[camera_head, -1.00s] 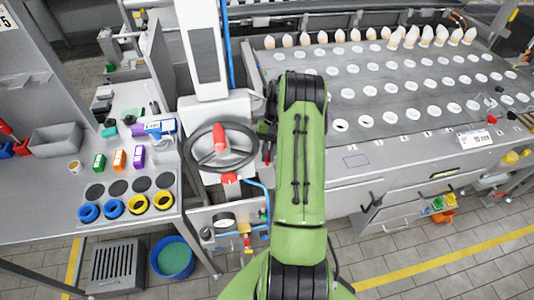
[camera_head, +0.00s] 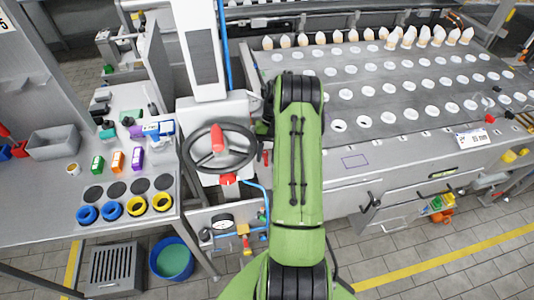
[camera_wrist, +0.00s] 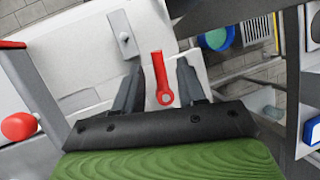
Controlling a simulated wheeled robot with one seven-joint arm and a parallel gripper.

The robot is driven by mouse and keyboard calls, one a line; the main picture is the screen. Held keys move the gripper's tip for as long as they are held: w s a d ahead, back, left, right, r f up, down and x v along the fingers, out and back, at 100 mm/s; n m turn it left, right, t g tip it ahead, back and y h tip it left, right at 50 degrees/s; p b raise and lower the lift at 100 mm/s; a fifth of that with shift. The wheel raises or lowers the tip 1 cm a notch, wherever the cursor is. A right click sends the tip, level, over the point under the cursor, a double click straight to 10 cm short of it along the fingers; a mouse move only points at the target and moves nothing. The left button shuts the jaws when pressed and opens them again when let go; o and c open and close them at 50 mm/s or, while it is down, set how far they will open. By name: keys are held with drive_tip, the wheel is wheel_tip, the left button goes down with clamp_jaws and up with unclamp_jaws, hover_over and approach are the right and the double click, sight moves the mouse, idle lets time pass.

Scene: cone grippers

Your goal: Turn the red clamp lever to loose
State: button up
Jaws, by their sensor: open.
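In the wrist view, the red clamp lever (camera_wrist: 159,70) is a flat red bar with a round pivot end nearest my gripper, set against a pale panel. My gripper (camera_wrist: 160,66) is open, with one dark finger on each side of the lever in the picture. Gaps show between the lever and both fingers, and the fingers do not hold it. How deep the fingers reach around it I cannot tell. In the head view my green arm hides most of the gripper, and I cannot surely pick out the clamp lever there.
A red ball knob (camera_wrist: 18,126) shows at left in the wrist view. A plate with rows of white discs (camera_head: 390,117) lies right, and a bench with coloured rings (camera_head: 112,210) left.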

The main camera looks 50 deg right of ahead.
drive_tip(key=p+v, duration=0.3)
drive_tip(key=v, duration=1.2)
drive_tip(key=shift+r, duration=0.35)
